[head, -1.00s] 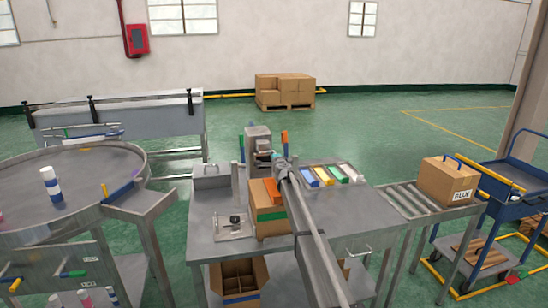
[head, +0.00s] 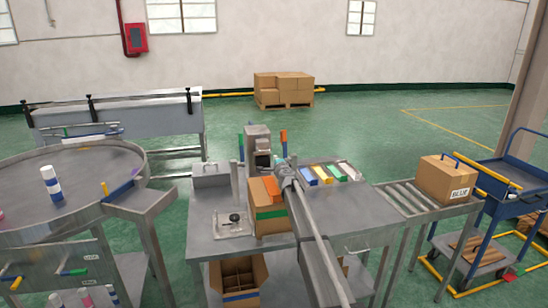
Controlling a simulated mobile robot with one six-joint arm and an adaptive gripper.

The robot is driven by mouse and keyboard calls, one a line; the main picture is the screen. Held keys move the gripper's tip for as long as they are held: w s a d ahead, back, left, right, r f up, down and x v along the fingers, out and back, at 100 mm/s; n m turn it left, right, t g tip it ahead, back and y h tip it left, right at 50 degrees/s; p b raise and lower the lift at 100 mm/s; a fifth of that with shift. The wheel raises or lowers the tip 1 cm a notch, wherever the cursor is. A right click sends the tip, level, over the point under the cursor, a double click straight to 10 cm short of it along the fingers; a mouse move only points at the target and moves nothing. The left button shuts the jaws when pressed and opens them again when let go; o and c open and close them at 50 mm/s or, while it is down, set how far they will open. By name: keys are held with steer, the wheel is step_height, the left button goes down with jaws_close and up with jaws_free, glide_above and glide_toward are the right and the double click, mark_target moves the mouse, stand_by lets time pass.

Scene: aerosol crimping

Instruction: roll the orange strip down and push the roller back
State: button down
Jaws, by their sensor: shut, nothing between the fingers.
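A cardboard box (head: 257,218) stands on the grey workbench (head: 217,242). The orange strip (head: 271,188) shows on the upper part of the box. A green band (head: 270,213) crosses its side lower down. My gripper (head: 281,162) is shut and empty, just behind the box's upper right edge. I cannot make out which part is the roller; an upright orange-ended piece (head: 284,137) stands behind my gripper beside a grey machine (head: 258,143).
A clamp fixture (head: 234,222) sits left of the box. Several coloured packs (head: 322,174) lie in a tray at the back right. A roller conveyor (head: 412,199) carries a closed carton (head: 447,179). A round table (head: 85,175) stands at the left.

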steer(key=v, duration=0.7)
steer(key=shift+s+r, duration=0.1)
